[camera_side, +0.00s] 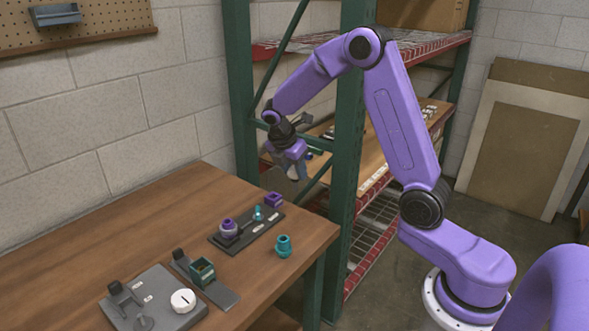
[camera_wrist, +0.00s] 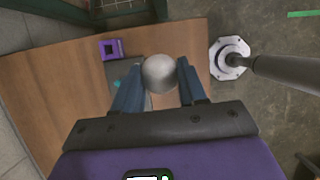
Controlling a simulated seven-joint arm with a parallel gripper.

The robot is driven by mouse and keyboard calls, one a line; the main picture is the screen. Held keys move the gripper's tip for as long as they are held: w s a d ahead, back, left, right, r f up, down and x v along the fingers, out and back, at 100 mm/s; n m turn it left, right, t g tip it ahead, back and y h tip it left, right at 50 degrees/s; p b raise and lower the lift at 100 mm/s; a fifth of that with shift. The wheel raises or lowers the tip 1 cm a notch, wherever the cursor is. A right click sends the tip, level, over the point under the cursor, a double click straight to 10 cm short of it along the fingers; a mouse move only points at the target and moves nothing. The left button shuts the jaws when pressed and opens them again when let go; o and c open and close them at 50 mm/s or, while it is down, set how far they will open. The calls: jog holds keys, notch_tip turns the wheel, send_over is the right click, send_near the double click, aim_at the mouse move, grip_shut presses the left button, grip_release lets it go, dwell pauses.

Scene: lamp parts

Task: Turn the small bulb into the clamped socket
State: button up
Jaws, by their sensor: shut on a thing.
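My gripper (camera_side: 293,168) is raised in the air beyond the table's far right corner, in front of the shelving. In the wrist view its two blue fingers (camera_wrist: 160,88) are shut on a round grey-white bulb (camera_wrist: 159,72). The bulb's lower end is hidden in that view. A teal square socket (camera_side: 203,271) sits on a dark clamp rail (camera_side: 222,296) on the table, beside an upright dark block (camera_side: 179,254). The bulb is well apart from this socket.
A dark board (camera_side: 240,243) holds a purple round part (camera_side: 228,229) and a small teal part (camera_side: 258,213). A purple square part (camera_side: 273,199), a teal cylinder (camera_side: 284,246) and a grey plate with a white dial (camera_side: 183,301) are also there. Green shelving posts (camera_side: 348,150) stand close by.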

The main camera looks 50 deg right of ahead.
jog(key=w+a+n+t, duration=0.2)
jog(key=w+a+n, duration=0.6)
jog(key=a, duration=0.9)
jog(key=shift+w+d+f+m+y, duration=0.15)
jog(key=shift+w+f+m, duration=0.25)
jog(key=shift+f, duration=0.4)
jog(key=shift+w+a+f+m+y, duration=0.1)
jog(key=shift+w+f+m, duration=0.25)
jog(key=shift+f, duration=0.45)
jog(key=shift+w+d+f+m+y, duration=0.15)
jog(key=shift+w+f+m, duration=0.25)
jog(key=shift+f, duration=0.4)
jog(key=shift+a+f, duration=0.1)
jog(key=shift+f, duration=1.1)
jog(key=shift+s+f, duration=0.1)
jog(key=shift+f, duration=0.75)
jog(key=m+g, duration=0.1)
jog(key=m, duration=0.2)
jog(key=shift+a+f, duration=0.1)
jog(key=m, duration=0.2)
jog(key=m+g, duration=0.1)
jog(key=m, duration=0.1)
jog(key=shift+w+g+h, duration=0.2)
jog(key=shift+g+h, duration=0.1)
jog(key=shift+h, duration=0.1)
